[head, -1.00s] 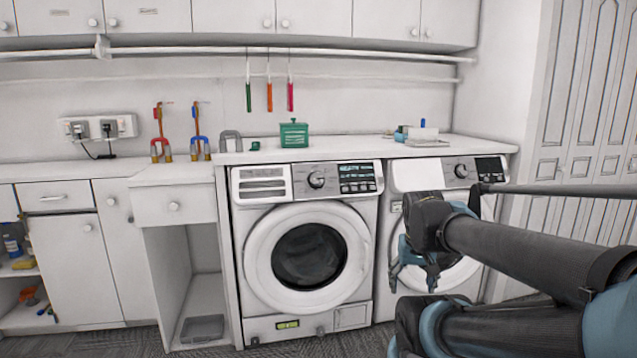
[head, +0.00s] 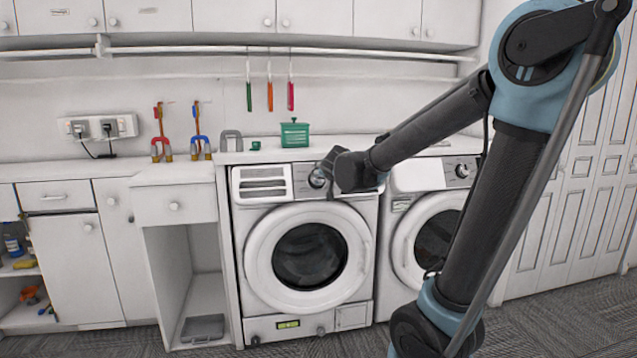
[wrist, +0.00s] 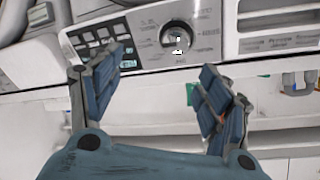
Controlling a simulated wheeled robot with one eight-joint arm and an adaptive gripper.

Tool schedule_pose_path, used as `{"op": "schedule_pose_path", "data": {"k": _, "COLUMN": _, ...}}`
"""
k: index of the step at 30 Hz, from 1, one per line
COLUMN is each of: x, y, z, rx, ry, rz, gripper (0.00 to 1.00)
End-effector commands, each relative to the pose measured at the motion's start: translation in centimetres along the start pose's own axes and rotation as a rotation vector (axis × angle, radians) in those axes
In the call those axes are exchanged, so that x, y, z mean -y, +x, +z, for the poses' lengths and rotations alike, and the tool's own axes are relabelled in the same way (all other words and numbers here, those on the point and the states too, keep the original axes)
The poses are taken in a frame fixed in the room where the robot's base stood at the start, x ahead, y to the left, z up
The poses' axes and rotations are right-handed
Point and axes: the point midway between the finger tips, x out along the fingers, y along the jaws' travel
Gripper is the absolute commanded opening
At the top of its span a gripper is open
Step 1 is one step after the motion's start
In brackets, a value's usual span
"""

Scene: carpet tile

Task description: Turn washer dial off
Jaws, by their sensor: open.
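The left washer (head: 256,222) has a round dial (head: 317,179) on its top front panel. In the wrist view the dial (wrist: 177,38) shows black with a silver rim and a small white mark on its face. My gripper (wrist: 165,95) is open in the wrist view, its two blue-padded fingers spread to either side below the dial, with nothing between them. The dial looks apart from both fingers. In the head view my wrist (head: 350,172) is in front of the panel just right of the dial and hides the display; the fingers are mostly hidden there.
A second machine (head: 432,230) stands to the right, partly behind my arm. A green container (head: 294,134) sits on the counter above the left washer. White drawers and cabinets (head: 68,262) are at left. Carpet floor is clear in front.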

Motion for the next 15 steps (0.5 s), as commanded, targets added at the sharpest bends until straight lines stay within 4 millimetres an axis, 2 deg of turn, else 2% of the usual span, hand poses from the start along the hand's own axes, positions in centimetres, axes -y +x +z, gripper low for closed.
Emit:
{"op": "schedule_pose_path", "data": {"k": 1, "x": 1.2, "y": 0.3, "z": 0.0, "rx": -0.008, "ry": 0.005, "rz": -0.021, "gripper": 0.71}}
{"op": "schedule_pose_path", "data": {"k": 4, "x": 2.3, "y": 0.7, "z": -0.1, "rx": -0.017, "ry": 0.016, "rz": -0.044, "gripper": 0.71}}
{"op": "schedule_pose_path", "data": {"k": 10, "x": 2.7, "y": 1.7, "z": -0.1, "rx": -0.020, "ry": 0.021, "rz": -0.051, "gripper": 0.71}}
{"op": "schedule_pose_path", "data": {"k": 15, "x": 2.7, "y": 3.4, "z": -0.2, "rx": -0.020, "ry": 0.020, "rz": -0.049, "gripper": 0.71}}
